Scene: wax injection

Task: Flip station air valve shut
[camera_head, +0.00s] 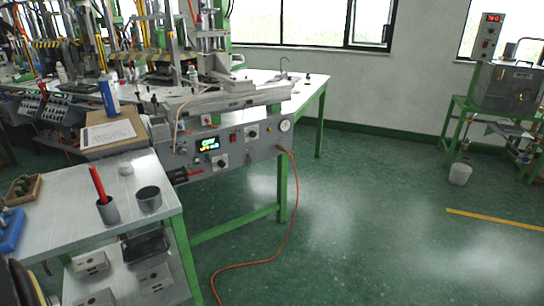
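The wax injection station's grey control panel (228,150) faces me at the front of a green-framed bench. It carries a lit display (210,143), several knobs and buttons, and a round white gauge (285,126) at its right end. An orange air hose (296,200) leaves the panel's right end below the gauge and hangs to the floor. The air valve is too small to make out for sure near that hose end, and its lever position cannot be told. Neither of my grippers is in view.
A metal cart (75,188) at the left front holds a grey cup with a red stick (98,185), a dark cup (149,199) and a blue bin (12,230). The hose curves across the floor. Open green floor (370,230) lies right of the bench.

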